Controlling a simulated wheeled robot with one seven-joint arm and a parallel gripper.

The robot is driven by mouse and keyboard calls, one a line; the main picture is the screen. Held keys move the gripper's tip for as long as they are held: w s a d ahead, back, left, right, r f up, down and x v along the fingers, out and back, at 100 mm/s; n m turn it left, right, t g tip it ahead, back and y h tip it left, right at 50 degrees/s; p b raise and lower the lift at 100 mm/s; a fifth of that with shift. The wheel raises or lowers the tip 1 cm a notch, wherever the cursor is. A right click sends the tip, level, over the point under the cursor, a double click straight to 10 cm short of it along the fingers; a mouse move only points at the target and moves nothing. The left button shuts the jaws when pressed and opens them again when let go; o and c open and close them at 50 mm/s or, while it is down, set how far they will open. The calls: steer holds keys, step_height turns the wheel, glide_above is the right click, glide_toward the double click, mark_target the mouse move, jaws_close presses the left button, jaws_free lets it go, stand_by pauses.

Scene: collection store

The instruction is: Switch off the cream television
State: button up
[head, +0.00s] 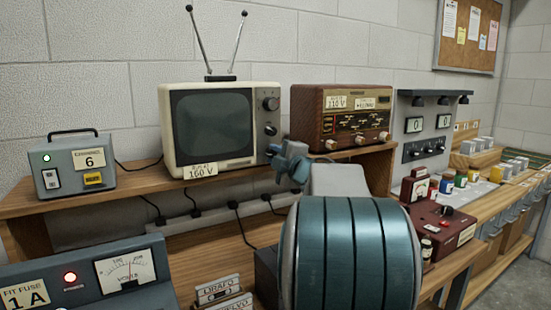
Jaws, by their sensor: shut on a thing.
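My gripper (275,152) is at the lower right corner of that panel. It is shut on a small knob there, which its fingers mostly hide.
A brown radio (318,132) stands close to the right of the gripper. A voltmeter unit (85,280) with a lit red lamp is at front left. Cables and a socket strip (190,222) run below the shelf.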

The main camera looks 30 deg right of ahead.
steer(key=o, duration=1)
steer(key=s, duration=0.9)
steer(key=s+a, duration=0.1)
steer(key=s, duration=0.3)
steer(key=shift+s+f, duration=0.35)
steer(key=shift+s, duration=0.05)
